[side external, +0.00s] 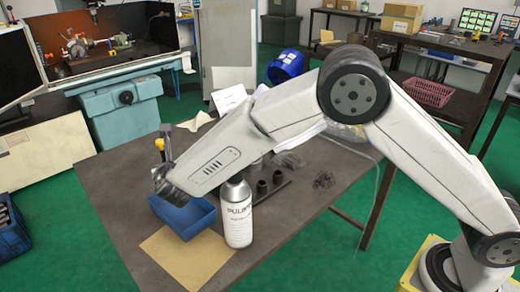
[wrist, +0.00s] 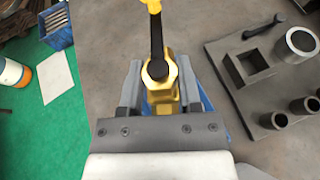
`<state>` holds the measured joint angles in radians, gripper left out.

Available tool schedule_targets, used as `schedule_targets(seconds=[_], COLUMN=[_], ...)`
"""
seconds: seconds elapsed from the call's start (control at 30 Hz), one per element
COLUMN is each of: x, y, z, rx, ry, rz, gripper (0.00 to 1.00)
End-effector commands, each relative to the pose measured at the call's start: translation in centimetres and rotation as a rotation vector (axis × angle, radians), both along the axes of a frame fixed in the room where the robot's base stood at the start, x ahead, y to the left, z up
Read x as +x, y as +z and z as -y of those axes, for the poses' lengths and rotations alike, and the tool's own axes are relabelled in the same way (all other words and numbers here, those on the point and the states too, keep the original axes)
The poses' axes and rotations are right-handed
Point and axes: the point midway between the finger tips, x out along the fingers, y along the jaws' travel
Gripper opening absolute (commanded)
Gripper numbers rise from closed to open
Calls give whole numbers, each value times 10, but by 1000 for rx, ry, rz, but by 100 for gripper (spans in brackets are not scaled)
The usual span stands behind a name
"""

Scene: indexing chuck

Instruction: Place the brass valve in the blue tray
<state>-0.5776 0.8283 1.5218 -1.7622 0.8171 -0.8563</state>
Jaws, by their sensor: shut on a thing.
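The brass valve (wrist: 160,80) is between the two fingers of my gripper (wrist: 160,90) in the wrist view, with its dark and yellow handle pointing away from the gripper. My gripper is shut on the valve. The blue tray (side external: 182,218) sits on the table, with my gripper above its back left part. Blue parts of the tray (wrist: 207,98) show behind the fingers in the wrist view; its inside is largely hidden there.
A white bottle (side external: 237,213) stands close to the tray's right side. A dark fixture block (wrist: 258,85) with round posts and a square pocket lies on the table. Brown paper (side external: 188,262) lies in front of the tray. Papers and a small dark pile (side external: 323,180) are further right.

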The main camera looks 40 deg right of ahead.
Motion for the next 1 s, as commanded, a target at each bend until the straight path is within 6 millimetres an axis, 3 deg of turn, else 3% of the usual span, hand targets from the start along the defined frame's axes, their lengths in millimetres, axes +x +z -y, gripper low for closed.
schedule_targets(seconds=[0.43,0.77,1.0], x=[0,1,0], y=[-53,-61,-83], z=[0,0,0], rx=[0,0,0], ry=[-1,0,-1], rz=[0,2,0], gripper=[0,0,0])
